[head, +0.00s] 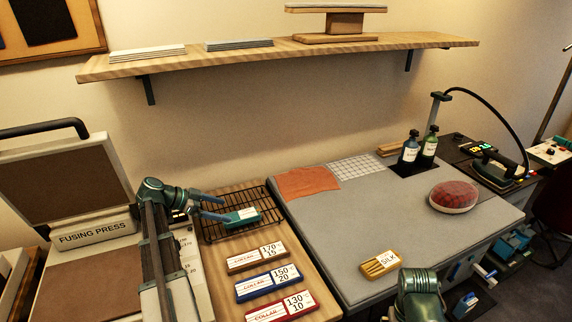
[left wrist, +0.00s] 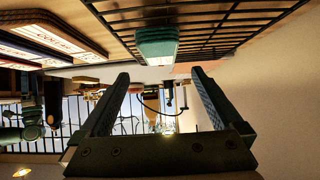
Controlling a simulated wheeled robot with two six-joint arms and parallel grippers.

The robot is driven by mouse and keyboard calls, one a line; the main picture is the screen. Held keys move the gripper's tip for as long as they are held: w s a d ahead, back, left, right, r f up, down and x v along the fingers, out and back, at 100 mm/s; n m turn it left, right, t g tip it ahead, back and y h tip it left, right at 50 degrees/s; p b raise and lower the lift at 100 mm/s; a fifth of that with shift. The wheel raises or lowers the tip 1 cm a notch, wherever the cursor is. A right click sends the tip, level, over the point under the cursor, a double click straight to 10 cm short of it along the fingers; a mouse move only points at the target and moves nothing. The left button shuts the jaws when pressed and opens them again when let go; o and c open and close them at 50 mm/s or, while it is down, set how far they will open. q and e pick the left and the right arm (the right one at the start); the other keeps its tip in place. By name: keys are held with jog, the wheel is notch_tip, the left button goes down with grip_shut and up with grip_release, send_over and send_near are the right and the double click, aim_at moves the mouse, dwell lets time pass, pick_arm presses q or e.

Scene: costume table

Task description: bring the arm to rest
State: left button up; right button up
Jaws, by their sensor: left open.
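My left gripper (head: 226,208) is open, its fingers pointing right above the left part of the black wire rack (head: 212,236). A teal block with a white label (head: 243,216) lies on the rack just beyond the fingertips. In the left wrist view, which appears upside down, the two fingers of my left gripper (left wrist: 160,80) are spread with nothing between them. The teal block (left wrist: 157,42) and the rack (left wrist: 225,22) show above them, apart from the fingers. My right arm shows only as a green link at the bottom edge; its gripper is out of view.
A fusing press (head: 95,235) stands at left beside my left arm. Brown, blue (head: 268,282) and red (head: 282,306) collar blocks lie before the rack. The grey table (head: 350,225) holds an orange cloth (head: 306,182), a silk block (head: 380,263) and a red cushion (head: 454,196). A shelf (head: 270,54) hangs above.

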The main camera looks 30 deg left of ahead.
aim_at(240, 215)
pick_arm(q)
jog(key=b+x, duration=0.2)
jog(key=x, duration=0.1)
jog(key=b+x, duration=0.2)
jog(key=x, duration=0.2)
jog(key=shift+f, duration=0.4)
jog(key=shift+r+p, duration=0.5)
jog(key=shift+r, duration=0.1)
jog(key=shift+s+r, duration=0.1)
jog(key=shift+r, duration=0.05)
